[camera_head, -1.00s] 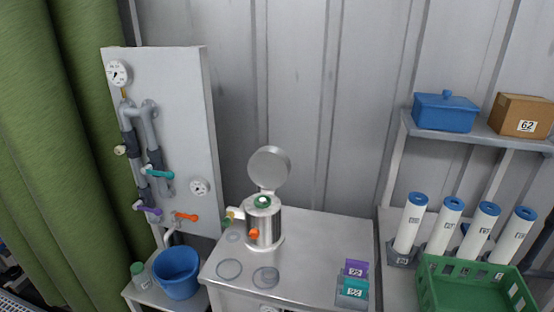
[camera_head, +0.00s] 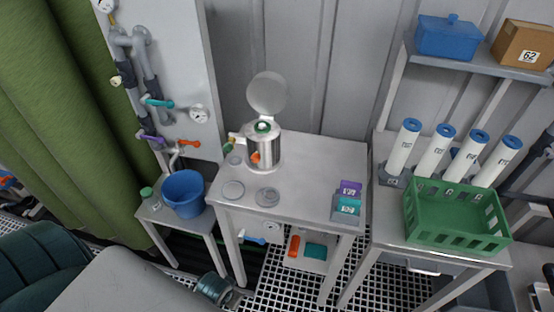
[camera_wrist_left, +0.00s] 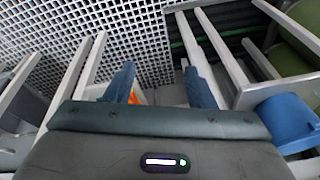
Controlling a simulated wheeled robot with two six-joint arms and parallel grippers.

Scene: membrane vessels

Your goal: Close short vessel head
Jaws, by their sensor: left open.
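The short metal vessel (camera_head: 264,152) stands upright on the table, toward its back left. Its round grey head (camera_head: 267,93) is open, standing up on its hinge behind the vessel. A green part with a white centre (camera_head: 263,126) sits in the vessel's mouth, and an orange knob (camera_head: 255,157) is on its front. My left arm comes in at the lower left of the head view, below and left of the vessel; its fingertips are not clear there. In the left wrist view my left gripper (camera_wrist_left: 158,72) has two blue fingers apart with nothing held. My right gripper is not in view.
The metal table (camera_head: 315,165) holds flat discs (camera_head: 268,197) at front left and labelled purple and teal blocks (camera_head: 348,198) at front right. A blue bucket (camera_head: 184,193) stands left on a lower stand. A green crate (camera_head: 455,220) and white tubes are right. The table's middle is clear.

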